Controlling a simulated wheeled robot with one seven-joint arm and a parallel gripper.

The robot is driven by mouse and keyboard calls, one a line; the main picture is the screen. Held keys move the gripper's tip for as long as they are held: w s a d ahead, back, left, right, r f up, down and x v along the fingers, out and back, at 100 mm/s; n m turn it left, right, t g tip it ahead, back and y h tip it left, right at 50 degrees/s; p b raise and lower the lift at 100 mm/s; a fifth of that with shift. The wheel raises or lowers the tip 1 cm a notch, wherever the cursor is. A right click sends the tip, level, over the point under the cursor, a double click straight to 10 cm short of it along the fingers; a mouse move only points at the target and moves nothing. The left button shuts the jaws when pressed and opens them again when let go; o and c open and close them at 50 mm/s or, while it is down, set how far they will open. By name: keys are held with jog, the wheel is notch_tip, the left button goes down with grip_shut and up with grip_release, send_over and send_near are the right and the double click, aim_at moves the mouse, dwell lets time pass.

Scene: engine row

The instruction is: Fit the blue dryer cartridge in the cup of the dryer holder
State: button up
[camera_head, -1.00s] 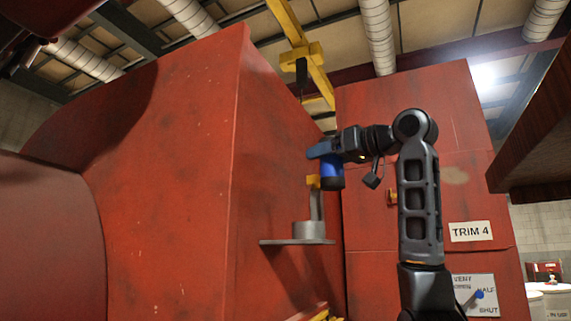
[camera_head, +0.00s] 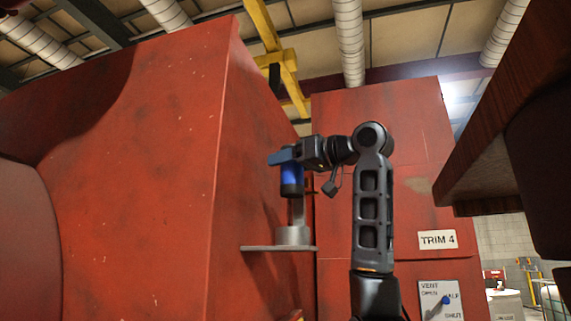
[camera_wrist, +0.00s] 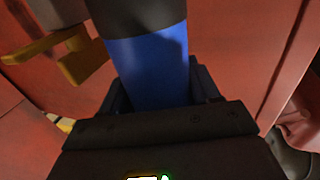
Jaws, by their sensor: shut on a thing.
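The blue dryer cartridge (camera_head: 291,177) hangs upright in my gripper (camera_head: 287,157), with its dark end downward. My gripper is shut around its upper part. In the head view the cartridge appears above the grey cup of the dryer holder (camera_head: 292,236), with a gap between its lower end and the cup rim. The holder's post (camera_head: 299,212) stands behind. In the wrist view the cartridge (camera_wrist: 150,65) sits between the jaws of my gripper (camera_wrist: 155,88), its dark end at the top edge. A yellow clip (camera_wrist: 75,55) is beside it at left. The cup's inside is hidden.
The holder's flat shelf (camera_head: 262,248) juts from the large red engine housing (camera_head: 150,170) at left. A red panel with a TRIM 4 label (camera_head: 437,240) and a vent lever plate (camera_head: 440,299) stands behind my arm. A dark overhanging part (camera_head: 500,140) is at right.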

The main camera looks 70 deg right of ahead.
aim_at(287, 197)
jog(key=shift+f+b, duration=1.95)
jog(key=shift+f, duration=0.95)
jog(key=shift+f+b, duration=1.4)
jog(key=shift+f, duration=1.05)
jog(key=o, duration=1.3)
jog(key=shift+s, duration=0.1)
jog(key=shift+s+a, duration=0.1)
jog(key=shift+s, duration=0.4)
jog(key=b+v, duration=0.1)
jog(key=v, duration=0.5)
jog(key=shift+s+a+b, duration=0.2)
jog(key=shift+s+b, duration=0.15)
jog(key=shift+a, duration=0.1)
